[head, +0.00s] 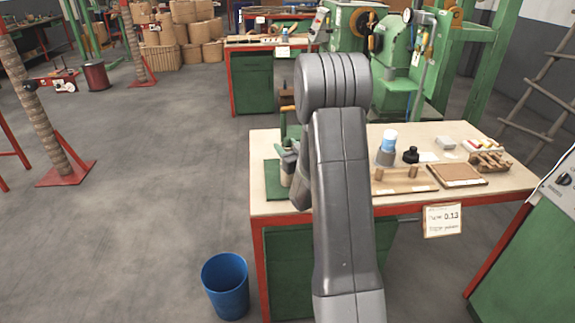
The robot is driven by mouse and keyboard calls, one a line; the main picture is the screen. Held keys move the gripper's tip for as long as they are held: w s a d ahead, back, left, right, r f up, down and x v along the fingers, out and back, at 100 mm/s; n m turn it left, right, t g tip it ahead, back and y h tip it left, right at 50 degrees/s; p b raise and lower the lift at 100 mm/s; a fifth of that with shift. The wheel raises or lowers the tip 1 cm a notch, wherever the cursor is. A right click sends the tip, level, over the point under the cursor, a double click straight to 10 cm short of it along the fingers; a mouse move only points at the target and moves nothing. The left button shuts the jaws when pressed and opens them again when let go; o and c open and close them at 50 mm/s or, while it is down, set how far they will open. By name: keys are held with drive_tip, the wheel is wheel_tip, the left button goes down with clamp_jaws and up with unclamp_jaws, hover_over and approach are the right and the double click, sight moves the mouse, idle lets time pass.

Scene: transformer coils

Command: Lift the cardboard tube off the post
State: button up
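A green stand (283,128) with an upright post rises from a green base plate (272,182) on the left end of the workbench. My grey arm crosses the middle of the head view and hides part of this stand. My gripper (288,165) is small and dark, beside the stand and partly behind my arm. Whether its fingers are open or shut does not show. I cannot clearly make out the cardboard tube; a small greyish-brown shape at the gripper may be part of it.
The workbench (262,207) holds a blue-capped bottle (388,145), a black bottle (411,156), a wooden board with pegs (402,181) and a brown tray (457,175) to the right of my arm. A blue bin (226,285) stands on the floor. The floor at left is mostly clear.

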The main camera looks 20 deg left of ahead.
drive_tip(key=c, duration=0.7)
drive_tip(key=shift+r, duration=0.15)
